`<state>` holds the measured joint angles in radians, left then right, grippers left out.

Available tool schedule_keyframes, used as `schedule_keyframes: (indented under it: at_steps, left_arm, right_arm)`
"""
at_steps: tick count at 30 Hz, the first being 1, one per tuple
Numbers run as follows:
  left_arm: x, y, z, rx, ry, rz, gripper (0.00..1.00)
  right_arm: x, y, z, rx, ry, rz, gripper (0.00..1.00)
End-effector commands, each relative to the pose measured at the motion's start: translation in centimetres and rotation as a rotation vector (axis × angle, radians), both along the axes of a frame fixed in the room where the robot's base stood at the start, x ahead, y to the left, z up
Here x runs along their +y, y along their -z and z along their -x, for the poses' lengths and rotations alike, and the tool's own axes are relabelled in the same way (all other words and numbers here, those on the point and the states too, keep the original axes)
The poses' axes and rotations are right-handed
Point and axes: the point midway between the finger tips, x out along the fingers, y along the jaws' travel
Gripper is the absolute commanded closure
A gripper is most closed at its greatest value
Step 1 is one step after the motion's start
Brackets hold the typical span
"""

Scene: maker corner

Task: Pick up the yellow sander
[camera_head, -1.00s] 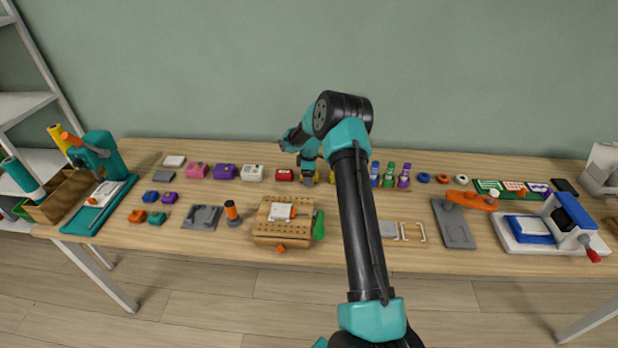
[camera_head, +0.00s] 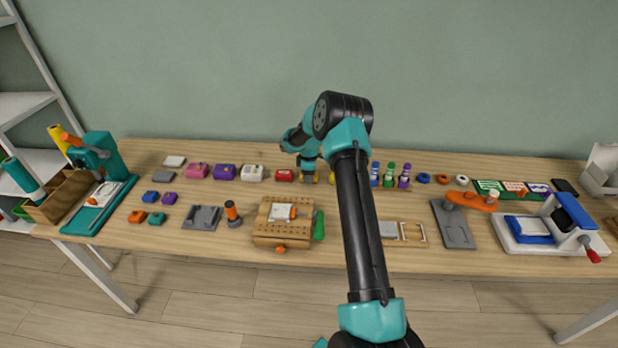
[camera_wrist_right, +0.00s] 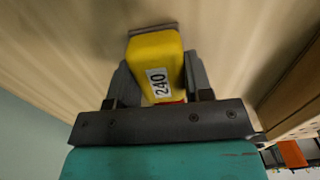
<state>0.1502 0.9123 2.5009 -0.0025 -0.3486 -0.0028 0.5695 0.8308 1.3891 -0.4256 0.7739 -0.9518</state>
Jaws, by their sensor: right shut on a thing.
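The yellow sander (camera_wrist_right: 155,57) is a yellow block with a white "240" label and a dark strip along its far end, seen in the right wrist view. It sits between the fingers of my right gripper (camera_wrist_right: 160,85), which is shut on it. In the head view my right gripper (camera_head: 308,178) is over the back middle of the bench, and only small bits of yellow show there. My arm hides part of this area. I cannot tell whether the sander touches the bench. My left gripper is not in view.
A red block (camera_head: 284,175) and a white one (camera_head: 252,173) stand left of my right gripper. Several small bottles (camera_head: 389,175) stand to its right. A wooden pegboard block (camera_head: 284,228) is in front. A teal press (camera_head: 104,155) stands at the far left.

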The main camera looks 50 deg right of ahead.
Motion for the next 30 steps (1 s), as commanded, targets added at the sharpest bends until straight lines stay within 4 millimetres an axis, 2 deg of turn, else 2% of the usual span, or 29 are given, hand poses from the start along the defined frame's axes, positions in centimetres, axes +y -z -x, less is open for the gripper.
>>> schedule_keyframes:
  at_steps: [8, 21, 25, 30]
  left_arm:
    - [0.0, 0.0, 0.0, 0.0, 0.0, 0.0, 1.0]
    - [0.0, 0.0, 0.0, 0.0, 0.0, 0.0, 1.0]
    - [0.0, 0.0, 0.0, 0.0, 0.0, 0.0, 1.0]
    - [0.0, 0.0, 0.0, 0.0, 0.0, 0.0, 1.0]
  right_arm:
    - [0.0, -1.0, 0.0, -0.002, 0.0, 0.001, 0.78]
    - [0.0, -8.2, 0.0, -0.002, 0.0, 0.001, 0.78]
    - [0.0, -9.6, 0.0, -0.001, -0.001, 0.002, 0.78]
    - [0.0, -10.1, 0.0, 0.001, -0.001, 0.001, 0.78]
